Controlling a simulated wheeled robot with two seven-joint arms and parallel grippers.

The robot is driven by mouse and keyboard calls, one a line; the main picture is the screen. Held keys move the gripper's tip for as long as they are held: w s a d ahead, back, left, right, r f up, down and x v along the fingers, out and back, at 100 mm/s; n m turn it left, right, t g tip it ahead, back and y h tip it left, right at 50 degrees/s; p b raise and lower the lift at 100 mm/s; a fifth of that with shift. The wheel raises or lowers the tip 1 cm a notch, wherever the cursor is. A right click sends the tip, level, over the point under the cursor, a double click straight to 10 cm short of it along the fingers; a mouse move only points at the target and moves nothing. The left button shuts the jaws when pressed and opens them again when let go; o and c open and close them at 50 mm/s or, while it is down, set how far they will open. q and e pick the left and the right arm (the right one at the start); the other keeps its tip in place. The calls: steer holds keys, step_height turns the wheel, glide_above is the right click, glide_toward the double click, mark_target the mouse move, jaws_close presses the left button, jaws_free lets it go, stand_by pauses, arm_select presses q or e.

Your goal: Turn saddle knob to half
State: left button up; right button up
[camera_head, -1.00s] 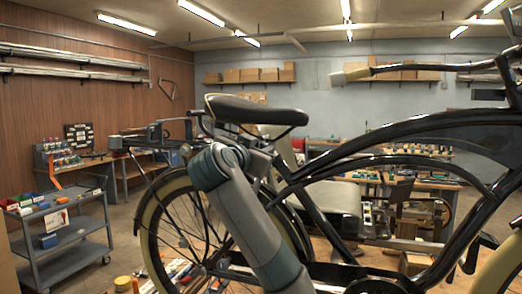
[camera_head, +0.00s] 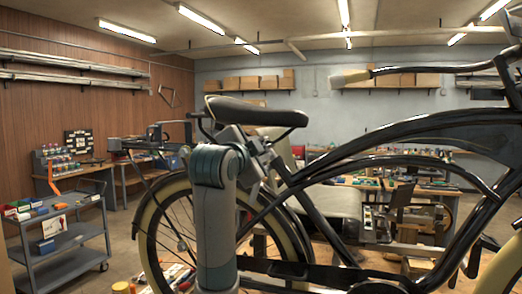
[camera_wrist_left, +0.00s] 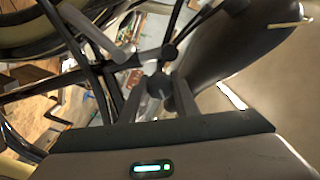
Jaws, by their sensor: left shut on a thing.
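The black bike saddle (camera_head: 256,111) sits on top of the seat post. My left gripper (camera_head: 262,146) is just under it, at the seat post clamp, with my forearm coming up from below. In the left wrist view, the two fingers of my left gripper (camera_wrist_left: 158,92) stand on either side of a dark knob with arms (camera_wrist_left: 160,82) and are shut on it. The saddle's underside (camera_wrist_left: 228,42) fills the upper right of that view. In the head view the knob is hidden behind my wrist and gripper. My right gripper is not in view.
The rear wheel (camera_head: 150,235) is beside my forearm. A grey cart (camera_head: 62,240) with small boxes stands at the left. Workbenches stand at the back.

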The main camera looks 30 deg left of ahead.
arm_select(q)
steer(key=shift+f+m, duration=0.1)
steer(key=shift+m, duration=0.2)
steer(key=o, duration=1.1)
steer(key=shift+d, duration=0.1)
steer(key=shift+c, duration=0.2)
steer(key=shift+s, duration=0.1)
steer(key=shift+s+b, duration=0.3)
steer(key=shift+s, duration=0.15)
steer(key=b+v, duration=0.2)
steer(key=v, duration=1.4)
steer(key=shift+s, duration=0.2)
